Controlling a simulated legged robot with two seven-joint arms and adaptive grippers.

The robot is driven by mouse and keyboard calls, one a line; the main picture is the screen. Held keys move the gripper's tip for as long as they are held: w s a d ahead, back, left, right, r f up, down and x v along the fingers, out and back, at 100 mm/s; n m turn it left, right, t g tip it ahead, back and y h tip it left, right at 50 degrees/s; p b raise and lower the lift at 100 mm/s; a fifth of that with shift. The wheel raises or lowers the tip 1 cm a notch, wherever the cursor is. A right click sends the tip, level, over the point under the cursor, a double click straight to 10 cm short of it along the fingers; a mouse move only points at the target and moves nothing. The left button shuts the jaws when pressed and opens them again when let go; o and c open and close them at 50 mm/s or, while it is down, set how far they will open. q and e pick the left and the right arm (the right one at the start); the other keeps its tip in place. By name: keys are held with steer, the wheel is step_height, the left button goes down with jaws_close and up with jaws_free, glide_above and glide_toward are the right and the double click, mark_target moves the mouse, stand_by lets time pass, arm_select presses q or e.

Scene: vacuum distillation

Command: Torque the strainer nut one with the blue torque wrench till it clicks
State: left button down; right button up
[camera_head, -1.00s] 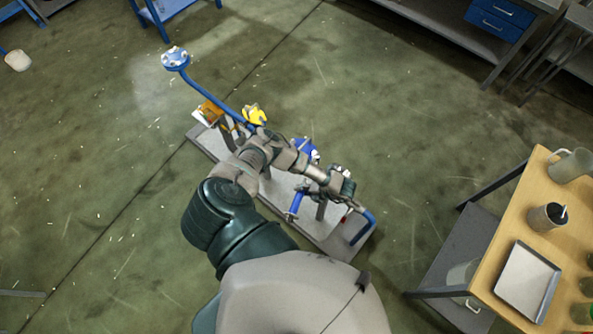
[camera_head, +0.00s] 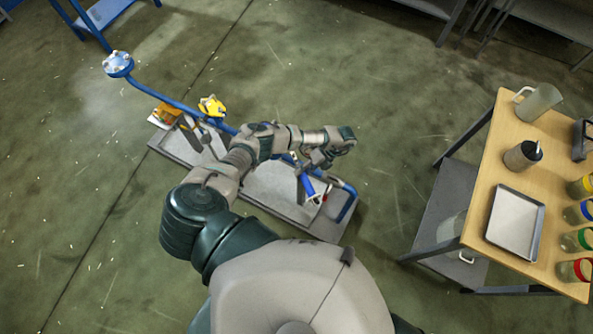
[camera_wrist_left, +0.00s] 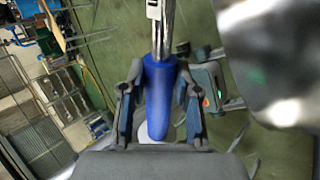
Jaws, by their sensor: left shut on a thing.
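The blue torque wrench (camera_wrist_left: 158,95) shows in the left wrist view, its blue handle between my left gripper's fingers (camera_wrist_left: 158,82) and its metal shaft running up out of the top of the picture. In the head view my left gripper (camera_head: 318,160) is over the right part of the pipe stand, and a blue handle (camera_head: 306,185) shows just below it. The gripper is shut on the wrench. The strainer nut cannot be made out in either view, and neither can the wrench head. My right gripper is not in view.
The pipe stand (camera_head: 275,196) carries a blue pipe (camera_head: 347,206), a yellow part (camera_head: 212,106) and a blue flanged end (camera_head: 118,64) at left. A wooden-topped table (camera_head: 478,207) with a metal tray (camera_head: 515,221) and several containers stands at right. Open floor lies between.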

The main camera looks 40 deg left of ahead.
arm_select(q)
steer(key=w+n+b, duration=0.1)
steer(key=w+d+n+h+b, duration=0.1)
steer(key=shift+w+d+g, duration=0.2)
steer(key=shift+w+g, duration=0.15)
steer(key=shift+g, duration=0.05)
steer(key=s+m+p, duration=0.1)
steer(key=s+a+m+p, duration=0.1)
steer(key=p, duration=0.1)
steer(key=shift+s+a+r+t+y, duration=0.15)
steer(key=shift+s+r+t+y, duration=0.1)
steer(key=shift+t+y, duration=0.15)
steer(key=shift+s+a+f, duration=0.1)
steer(key=shift+s+f, duration=0.05)
steer(key=shift+f, duration=0.05)
